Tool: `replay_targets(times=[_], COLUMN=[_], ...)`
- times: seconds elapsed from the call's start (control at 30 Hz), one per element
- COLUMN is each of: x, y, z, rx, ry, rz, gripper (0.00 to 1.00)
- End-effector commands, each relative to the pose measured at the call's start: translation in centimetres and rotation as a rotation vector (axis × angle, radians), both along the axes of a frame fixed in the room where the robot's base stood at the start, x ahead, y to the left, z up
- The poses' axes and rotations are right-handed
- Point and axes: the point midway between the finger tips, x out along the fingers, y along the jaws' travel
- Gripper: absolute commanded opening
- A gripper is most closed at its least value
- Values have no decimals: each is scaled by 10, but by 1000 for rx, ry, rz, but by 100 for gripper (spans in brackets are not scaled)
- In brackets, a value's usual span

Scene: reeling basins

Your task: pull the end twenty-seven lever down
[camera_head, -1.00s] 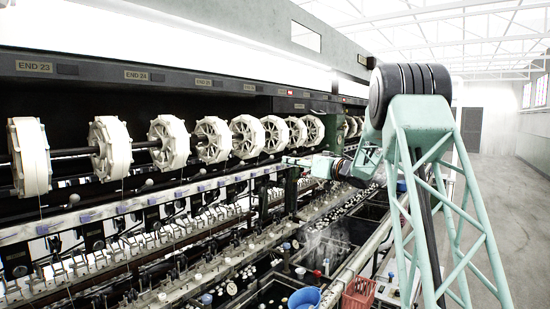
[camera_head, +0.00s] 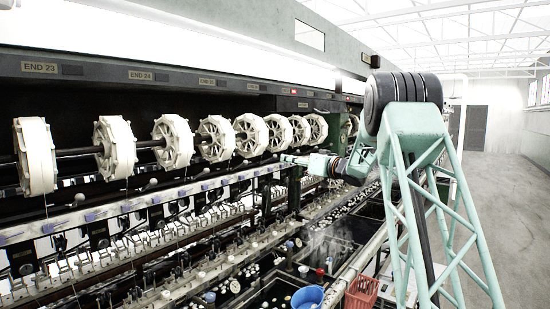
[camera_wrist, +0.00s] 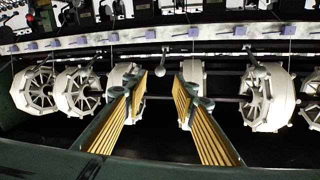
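My gripper (camera_wrist: 162,82) is open in the wrist view, with a yellow-padded finger on each side. A ball-ended lever (camera_wrist: 161,71) hangs between the fingertips in the picture; I cannot tell how far it is beyond them, and no contact shows. Its end number is not readable here. Similar levers stand to the left (camera_wrist: 86,70) and right (camera_wrist: 261,72). In the head view my gripper (camera_head: 288,158) is small beside the row of reels, and the lever at it cannot be made out.
White reels (camera_head: 172,141) line the machine on a dark shaft. A blue basin (camera_head: 307,297) and red basket (camera_head: 361,295) stand below. The aisle (camera_head: 500,220) at right is clear.

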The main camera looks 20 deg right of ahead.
Motion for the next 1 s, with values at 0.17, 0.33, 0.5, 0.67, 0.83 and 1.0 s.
replay_targets(times=[0.17, 0.33, 0.5, 0.67, 0.83, 1.0], x=[23, 44, 64, 80, 92, 97], y=[8, 14, 20, 25, 28, 29], z=[0, 0, 0, 0, 0, 0], rx=[1, 1, 1, 0, 1, 1], ry=[0, 0, 0, 0, 0, 0], rz=[1, 2, 1, 1, 1, 1], gripper=[26, 26, 26, 26, 26, 26])
